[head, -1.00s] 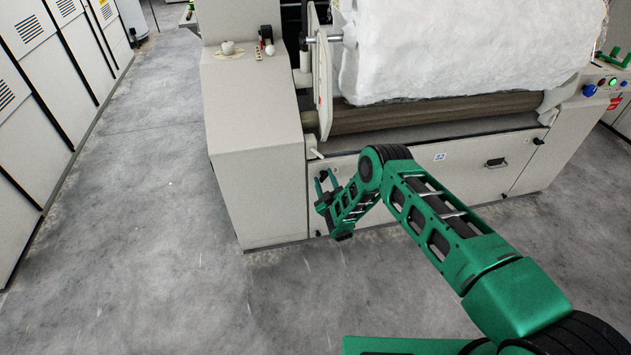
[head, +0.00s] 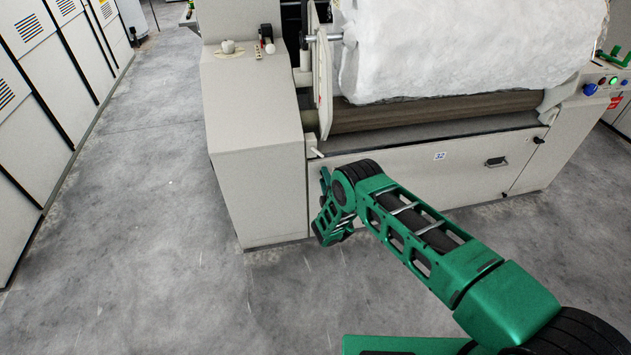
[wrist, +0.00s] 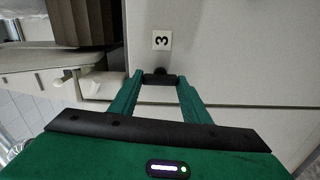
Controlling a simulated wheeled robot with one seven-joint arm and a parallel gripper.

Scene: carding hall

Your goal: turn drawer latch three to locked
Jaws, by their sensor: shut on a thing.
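Drawer latch three (wrist: 160,79) is a small dark bar on a round boss, on a pale panel below a white label marked 3 (wrist: 162,40) in the wrist view. My gripper (wrist: 160,84) has one green finger at each side of the bar and is shut on it. The bar lies across the wrist picture between the fingertips. In the head view my gripper (head: 324,184) is at the left end of the machine's lower front panel (head: 400,165). My own wrist hides the latch there.
A handle (head: 496,162) and another dark latch (head: 539,140) are farther right on the front. A small pale lever (head: 316,153) sticks out just above my gripper. A white fibre roll (head: 470,50) lies above. The floor at left is clear.

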